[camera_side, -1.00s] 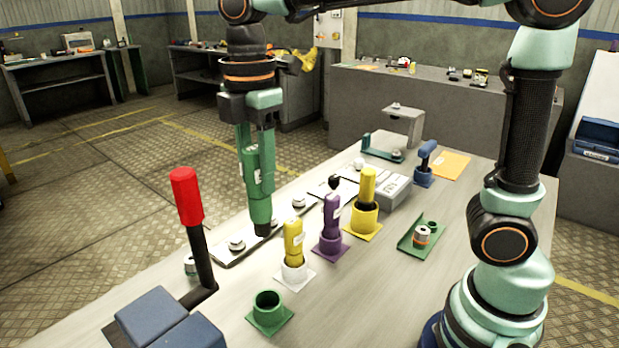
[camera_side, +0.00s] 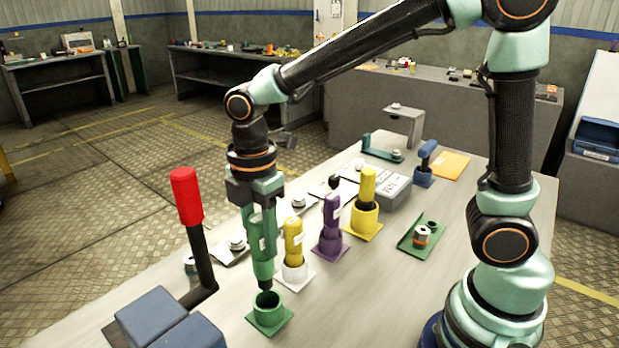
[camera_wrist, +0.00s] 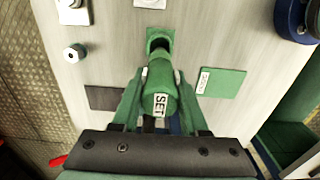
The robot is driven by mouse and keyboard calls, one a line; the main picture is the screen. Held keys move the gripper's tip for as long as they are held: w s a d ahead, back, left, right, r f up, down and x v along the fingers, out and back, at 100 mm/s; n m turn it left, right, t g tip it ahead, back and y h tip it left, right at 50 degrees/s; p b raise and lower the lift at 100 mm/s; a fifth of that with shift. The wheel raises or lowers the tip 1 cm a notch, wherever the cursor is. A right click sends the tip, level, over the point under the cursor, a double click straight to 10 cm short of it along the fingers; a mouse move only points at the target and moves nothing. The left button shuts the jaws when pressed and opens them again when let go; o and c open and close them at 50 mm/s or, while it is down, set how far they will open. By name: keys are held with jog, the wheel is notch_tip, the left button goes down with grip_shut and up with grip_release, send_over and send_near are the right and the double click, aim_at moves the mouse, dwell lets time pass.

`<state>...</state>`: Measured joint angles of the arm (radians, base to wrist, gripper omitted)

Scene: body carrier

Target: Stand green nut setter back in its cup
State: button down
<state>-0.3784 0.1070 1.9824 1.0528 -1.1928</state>
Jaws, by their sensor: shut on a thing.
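The green nut setter (camera_side: 263,264) hangs upright, dark tip down, in my gripper (camera_side: 260,228). Its tip is just above the mouth of the green cup (camera_side: 268,317); I cannot tell whether it is inside the rim. The cup stands on a square green base on the table. In the wrist view my gripper (camera_wrist: 160,106) is shut on the nut setter (camera_wrist: 161,78), whose label reads SET. The green cup (camera_wrist: 158,35) shows beyond it, its mouth partly hidden by the tool.
Behind the green cup, a white cup (camera_side: 296,273), a purple cup (camera_side: 329,245) and a yellow cup (camera_side: 362,221) hold tools, the white one close by. A red-handled lever (camera_side: 186,195) rises at left. Blue blocks (camera_side: 150,316) are at front left.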

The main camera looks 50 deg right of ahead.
aim_at(264, 273)
notch_tip(264, 273, down, 8)
jog(key=shift+f, duration=0.1)
dwell(0.4)
jog(key=shift+f, duration=0.1)
jog(key=shift+c, duration=2.2)
grip_release()
jog(key=r, duration=1.1)
jog(key=shift+s+d+r, duration=0.25)
jog(key=shift+d+r, duration=0.05)
jog(key=shift+r, duration=0.25)
jog(key=s+d+r+m+t, duration=0.2)
jog(key=d+m, duration=0.4)
jog(key=m, duration=0.3)
jog(key=s+d+r+m+t, duration=0.1)
jog(key=s+d+m+t, duration=0.2)
jog(key=d+m, duration=0.4)
jog(key=shift+r+m+t, duration=0.3)
jog(key=shift+r+m, duration=0.1)
jog(key=shift+m, duration=0.6)
